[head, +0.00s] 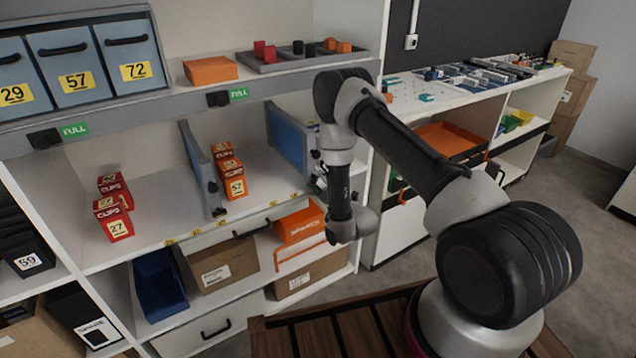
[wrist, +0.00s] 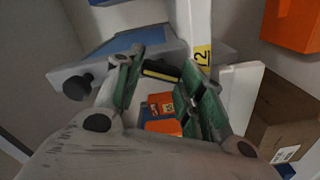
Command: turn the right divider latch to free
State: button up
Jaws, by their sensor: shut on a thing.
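The right divider (head: 284,140) is a blue panel in a grey frame on the middle shelf. It also shows in the wrist view (wrist: 118,46), with a round black knob (wrist: 77,88) on its frame. My gripper (wrist: 163,70) has its green-padded fingers on either side of the latch (wrist: 160,71), a small black bar with a yellow stripe, and is shut on it. In the head view my gripper (head: 318,182) is at the front end of the right divider, and the latch cannot be made out there.
The left divider (head: 199,163) stands beside orange boxes (head: 232,172); red boxes (head: 114,207) stand farther left. A yellow label (wrist: 202,55) is on the shelf edge close to my fingers. An orange bin (head: 299,224) and cartons sit on the shelf below.

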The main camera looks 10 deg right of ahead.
jog(key=n, duration=0.5)
jog(key=shift+f, duration=0.15)
jog(key=shift+n, duration=0.3)
dwell(0.3)
jog(key=o, duration=1)
jog(key=shift+s, duration=0.1)
jog(key=v, duration=0.7)
jog(key=shift+s, duration=0.15)
